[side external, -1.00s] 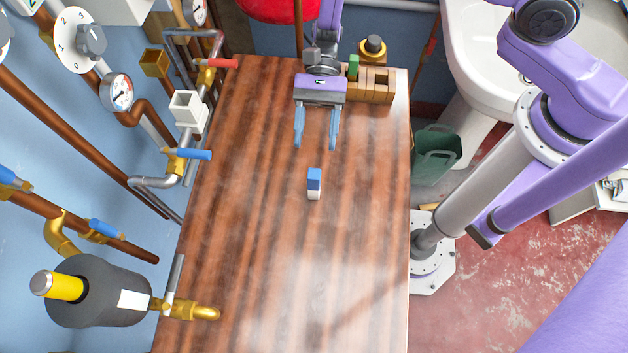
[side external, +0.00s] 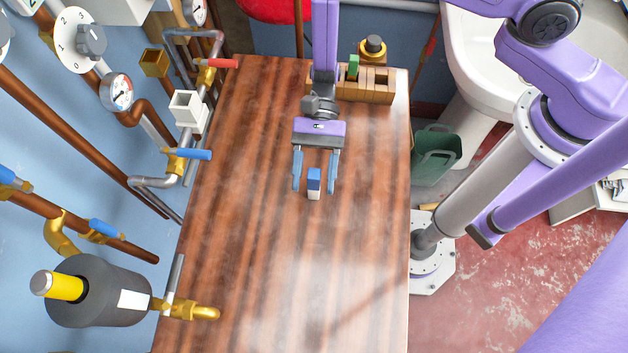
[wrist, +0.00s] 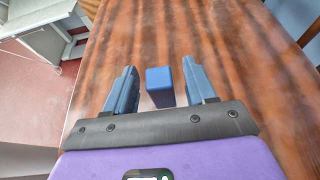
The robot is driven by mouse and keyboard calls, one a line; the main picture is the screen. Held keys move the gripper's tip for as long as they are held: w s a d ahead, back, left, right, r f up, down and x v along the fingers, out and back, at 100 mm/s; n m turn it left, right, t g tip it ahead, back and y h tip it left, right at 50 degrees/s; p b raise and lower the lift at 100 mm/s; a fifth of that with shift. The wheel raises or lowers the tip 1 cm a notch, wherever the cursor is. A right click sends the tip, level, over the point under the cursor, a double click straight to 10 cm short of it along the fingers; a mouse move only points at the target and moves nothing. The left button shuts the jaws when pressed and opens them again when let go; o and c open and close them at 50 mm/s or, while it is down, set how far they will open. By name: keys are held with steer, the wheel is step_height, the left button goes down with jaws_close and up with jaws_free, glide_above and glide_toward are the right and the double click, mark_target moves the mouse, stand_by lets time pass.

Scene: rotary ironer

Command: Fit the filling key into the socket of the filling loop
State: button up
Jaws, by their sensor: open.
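A small upright block, blue on top and white below, which I take as the filling key (side external: 314,184), stands on the wooden bench. In the wrist view its blue top (wrist: 159,84) shows between the fingers. My gripper (side external: 314,191) is open, with one blue-grey finger on each side of the block and a visible gap to each. The wrist view also shows my gripper (wrist: 159,68) apart from the block. A white square open-ended fitting (side external: 187,107) on the wall pipework at the left looks like the filling loop's socket; nothing is in it.
The wooden bench (side external: 250,240) is otherwise clear in the middle and front. A wooden rack (side external: 365,90) with a green piece stands at the back. A brass square fitting (side external: 154,62) sits farther back.

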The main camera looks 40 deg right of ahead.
jaws_close()
steer(key=shift+r, duration=0.15)
steer(key=shift+r, duration=0.55)
steer(key=s+d+r, duration=0.6)
steer(key=d+r, duration=0.4)
steer(key=r, duration=0.1)
steer(key=shift+s+d, duration=0.2)
steer(key=shift+s, duration=0.15)
steer(key=shift+d, duration=0.1)
steer(key=shift+s+d+r, duration=0.3)
steer(key=shift+s+d, duration=0.15)
